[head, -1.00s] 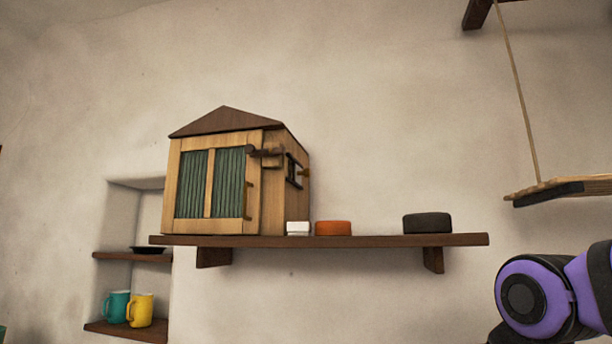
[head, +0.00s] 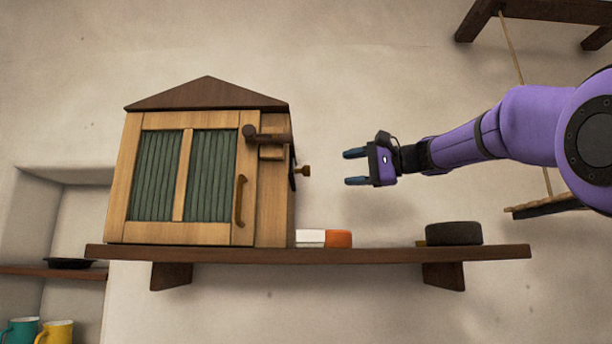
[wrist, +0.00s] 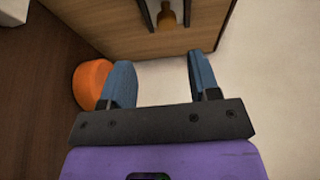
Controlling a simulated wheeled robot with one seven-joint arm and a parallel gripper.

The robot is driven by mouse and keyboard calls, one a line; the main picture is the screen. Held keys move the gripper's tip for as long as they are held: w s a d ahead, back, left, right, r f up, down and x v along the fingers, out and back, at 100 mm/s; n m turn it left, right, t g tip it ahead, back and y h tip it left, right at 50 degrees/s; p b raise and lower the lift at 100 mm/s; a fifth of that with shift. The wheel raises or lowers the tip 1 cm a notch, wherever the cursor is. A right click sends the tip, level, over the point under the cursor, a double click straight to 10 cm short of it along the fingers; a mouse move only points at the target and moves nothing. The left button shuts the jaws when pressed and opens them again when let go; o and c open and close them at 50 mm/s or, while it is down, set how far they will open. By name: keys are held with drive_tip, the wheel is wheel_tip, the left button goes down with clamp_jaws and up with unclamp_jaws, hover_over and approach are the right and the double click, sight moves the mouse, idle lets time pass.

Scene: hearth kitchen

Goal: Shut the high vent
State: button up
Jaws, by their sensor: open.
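A wooden cabinet (head: 273,206) with a brown peaked top stands on a wall shelf. On its right side is a dark-framed vent (head: 292,170), seen nearly edge-on, with a small brown knob (head: 305,171) sticking out. In the wrist view the knob (wrist: 167,18) shows at the top between two dark rails (wrist: 145,14). How far the vent stands open is not clear. My gripper (head: 355,167) is open and empty, to the right of the knob at about its height, pointing left at the cabinet's side. The wrist view shows its blue fingers (wrist: 161,86) apart, short of the knob.
The cabinet's front has a green-curtained door (head: 183,175) with a handle (head: 240,200) and a dark latch (head: 268,136). A hanging rack (head: 545,208) is at the right.

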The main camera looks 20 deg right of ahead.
drive_tip(key=x, duration=0.7)
drive_tip(key=r+x, duration=0.1)
drive_tip(key=x, duration=0.3)
drive_tip(key=shift+w+d, duration=0.1)
drive_tip(key=shift+d, duration=0.05)
